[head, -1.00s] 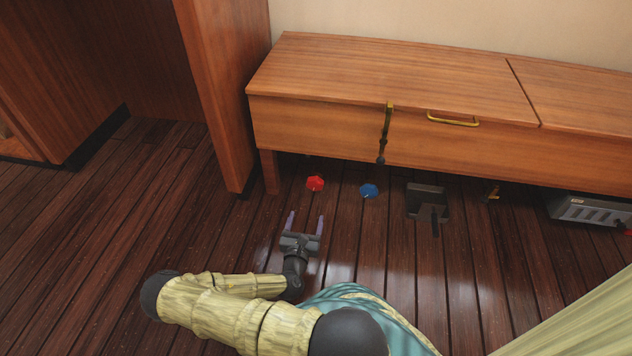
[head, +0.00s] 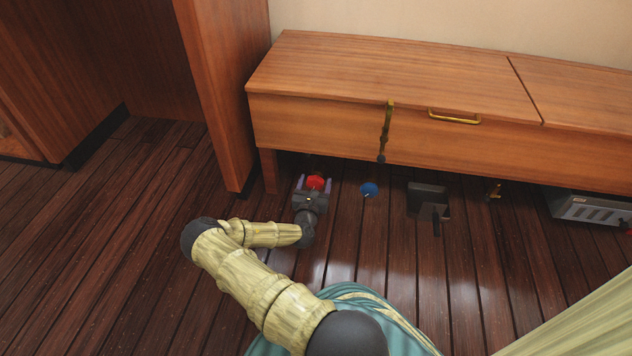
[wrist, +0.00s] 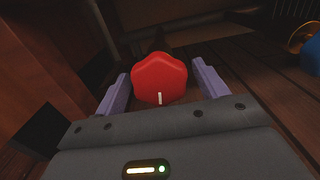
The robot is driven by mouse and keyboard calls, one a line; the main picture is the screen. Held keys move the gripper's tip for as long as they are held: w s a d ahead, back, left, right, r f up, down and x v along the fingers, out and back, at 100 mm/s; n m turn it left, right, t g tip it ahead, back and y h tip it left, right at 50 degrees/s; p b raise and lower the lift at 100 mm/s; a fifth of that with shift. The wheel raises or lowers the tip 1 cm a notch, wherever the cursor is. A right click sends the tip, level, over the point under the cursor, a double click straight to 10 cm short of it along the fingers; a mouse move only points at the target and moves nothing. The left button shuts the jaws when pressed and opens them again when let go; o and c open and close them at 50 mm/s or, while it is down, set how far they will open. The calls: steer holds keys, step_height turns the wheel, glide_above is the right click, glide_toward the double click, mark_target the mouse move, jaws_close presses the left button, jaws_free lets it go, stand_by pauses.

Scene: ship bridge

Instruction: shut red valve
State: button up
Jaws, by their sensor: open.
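The red valve (head: 315,182) is a lobed red knob low under the front of the wooden bench, near its left leg. In the wrist view the red valve (wrist: 159,79) fills the space between the fingers, with a white mark at its lower edge. My gripper (head: 314,184) is open around it, one purple finger on each side. In the wrist view my gripper (wrist: 160,88) shows a small gap on both sides of the knob, so the fingers look apart from it.
A blue valve (head: 368,189) sits just right of the red one. A wooden panel (head: 225,100) stands at left.

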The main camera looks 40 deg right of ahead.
steer(key=shift+x, duration=0.85)
steer(key=c, duration=0.9)
steer(key=shift+c, duration=0.2)
